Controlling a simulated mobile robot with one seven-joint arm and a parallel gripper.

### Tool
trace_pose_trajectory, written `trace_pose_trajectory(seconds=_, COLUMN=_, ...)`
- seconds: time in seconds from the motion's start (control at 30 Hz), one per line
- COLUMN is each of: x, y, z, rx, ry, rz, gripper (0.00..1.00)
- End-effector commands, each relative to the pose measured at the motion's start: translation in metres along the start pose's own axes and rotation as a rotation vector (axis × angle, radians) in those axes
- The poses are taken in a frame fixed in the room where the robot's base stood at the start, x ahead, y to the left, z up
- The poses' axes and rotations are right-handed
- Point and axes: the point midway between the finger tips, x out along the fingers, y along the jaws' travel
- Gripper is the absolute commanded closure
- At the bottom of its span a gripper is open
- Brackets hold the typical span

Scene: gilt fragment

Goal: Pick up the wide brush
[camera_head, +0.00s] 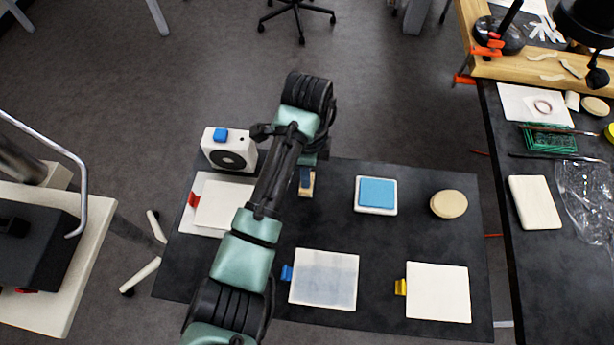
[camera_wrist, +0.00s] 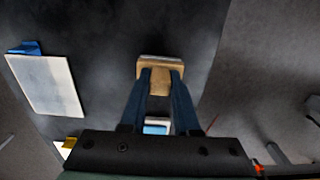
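The wide brush (camera_wrist: 155,80) is a pale wooden piece with a light, wider far end. In the wrist view it lies between the fingertips of my gripper (camera_wrist: 161,74). One finger is on each side of its narrower part, and I see no clear gap. I cannot tell whether the fingers press on it or only stand around it. In the head view the brush (camera_head: 309,189) shows as a small tan piece under my gripper (camera_head: 305,176), by the back edge of the dark table. My arm and gripper hide part of it.
The dark table (camera_head: 400,235) also carries a blue-topped white block (camera_head: 377,194), a round tan disc (camera_head: 449,204), a translucent sheet with a blue clip (camera_head: 324,279), a cream panel with a yellow clip (camera_head: 438,292) and a white fan-like box (camera_head: 229,150). A cluttered bench stands right.

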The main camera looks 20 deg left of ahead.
Motion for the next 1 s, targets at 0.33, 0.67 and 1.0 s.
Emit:
trace_pose_trajectory(seconds=0.33, x=-0.001, y=0.000, z=0.000, rx=0.000, ry=0.000, rz=-0.001, gripper=1.00)
trace_pose_trajectory(seconds=0.67, x=-0.025, y=-0.002, z=0.000, rx=0.001, ry=0.000, rz=-0.006, gripper=1.00)
trace_pose_trajectory(seconds=1.0, x=-0.093, y=-0.001, z=0.001, rx=0.000, ry=-0.001, rz=-0.001, gripper=1.00)
